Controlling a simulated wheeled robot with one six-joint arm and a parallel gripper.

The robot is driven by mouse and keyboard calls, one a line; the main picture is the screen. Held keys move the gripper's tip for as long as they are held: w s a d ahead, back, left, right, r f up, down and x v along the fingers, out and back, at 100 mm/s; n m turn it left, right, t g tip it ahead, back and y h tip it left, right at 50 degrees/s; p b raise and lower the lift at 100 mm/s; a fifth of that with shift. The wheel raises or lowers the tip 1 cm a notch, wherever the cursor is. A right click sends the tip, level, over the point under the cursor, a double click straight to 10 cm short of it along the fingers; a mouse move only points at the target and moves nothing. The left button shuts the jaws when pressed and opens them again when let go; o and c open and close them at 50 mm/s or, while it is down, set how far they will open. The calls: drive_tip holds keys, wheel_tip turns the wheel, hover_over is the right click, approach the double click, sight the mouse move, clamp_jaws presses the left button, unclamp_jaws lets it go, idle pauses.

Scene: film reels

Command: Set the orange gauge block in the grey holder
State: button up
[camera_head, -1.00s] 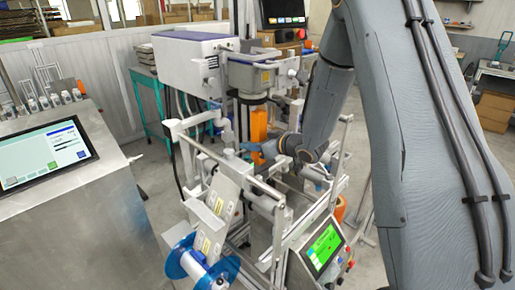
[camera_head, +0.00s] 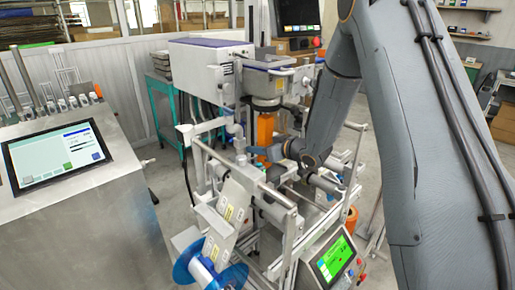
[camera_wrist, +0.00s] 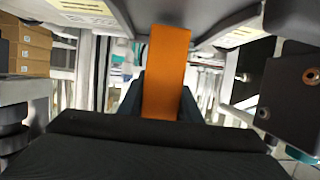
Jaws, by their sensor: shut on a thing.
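The orange gauge block (camera_head: 265,128) stands upright in the middle of the head view, just below a dark round part of the machine. My gripper (camera_head: 268,153) is shut on its lower part, coming in from the right. In the wrist view the block (camera_wrist: 166,70) rises between my two dark fingers (camera_wrist: 162,108), close to upright. Its top end reaches up between grey machine surfaces; I cannot tell whether it touches them. I cannot tell for certain which grey part is the holder.
A machine frame of pale rails (camera_head: 275,195) surrounds my gripper closely. A blue reel (camera_head: 208,268) and a green-lit screen (camera_head: 334,258) are at its front. A steel cabinet with a tablet (camera_head: 58,153) stands left. A white box unit (camera_head: 208,68) is behind.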

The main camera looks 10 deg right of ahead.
drive_tip(key=shift+f, duration=0.5)
drive_tip(key=o, duration=1.3)
drive_tip(key=shift+c, duration=0.2)
drive_tip(key=shift+b+v, duration=0.9)
drive_tip(key=shift+v, duration=3.05)
drive_tip(key=shift+w, duration=0.1)
drive_tip(key=shift+p+x, duration=0.7)
drive_tip(key=shift+x, duration=3.25)
drive_tip(key=shift+r, duration=0.1)
